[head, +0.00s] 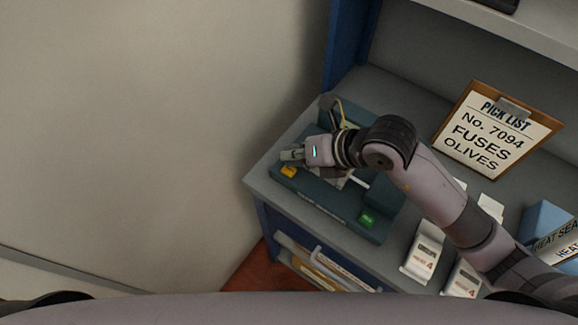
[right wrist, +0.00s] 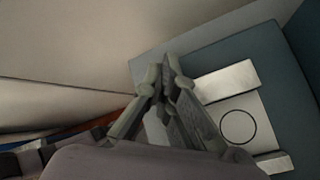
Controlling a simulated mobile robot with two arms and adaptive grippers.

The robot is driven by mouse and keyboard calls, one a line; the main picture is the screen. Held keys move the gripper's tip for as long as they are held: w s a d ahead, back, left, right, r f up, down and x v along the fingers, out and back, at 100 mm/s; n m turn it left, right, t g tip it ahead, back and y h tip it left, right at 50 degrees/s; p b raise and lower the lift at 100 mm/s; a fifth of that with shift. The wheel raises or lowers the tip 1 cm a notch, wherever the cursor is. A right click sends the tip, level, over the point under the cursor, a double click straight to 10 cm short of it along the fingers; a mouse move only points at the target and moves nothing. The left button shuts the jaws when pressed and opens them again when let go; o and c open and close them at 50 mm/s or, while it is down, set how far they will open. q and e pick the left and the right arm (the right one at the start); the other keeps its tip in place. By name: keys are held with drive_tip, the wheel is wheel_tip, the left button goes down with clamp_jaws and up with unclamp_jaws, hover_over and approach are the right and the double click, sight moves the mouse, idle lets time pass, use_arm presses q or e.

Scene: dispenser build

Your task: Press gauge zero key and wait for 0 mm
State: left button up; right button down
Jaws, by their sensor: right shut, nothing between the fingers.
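A dark teal device (head: 325,202) sits at the left end of the grey bench. It has a yellow key (head: 289,171) at its left and a green key (head: 367,218) at its front right. My right gripper (head: 285,155) is shut and empty, just behind the yellow key in the picture; I cannot tell whether it touches the device. The shut fingers (right wrist: 168,64) also show in the right wrist view, beside a teal surface (right wrist: 272,62) with pale plates and a circle outline. My arm covers part of the device, and I can read no mm figure. My left gripper is not in view.
A pick list clipboard (head: 496,132) reading "No. 7094 FUSES OLIVES" leans at the back of the bench. White labelled packs (head: 424,250) and a blue box (head: 545,222) lie to the right. A bare wall (head: 140,130) fills the left.

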drive_tip(key=shift+f, duration=0.1)
idle(0.7)
drive_tip(key=shift+f+b, duration=0.35)
drive_tip(key=shift+b, duration=0.05)
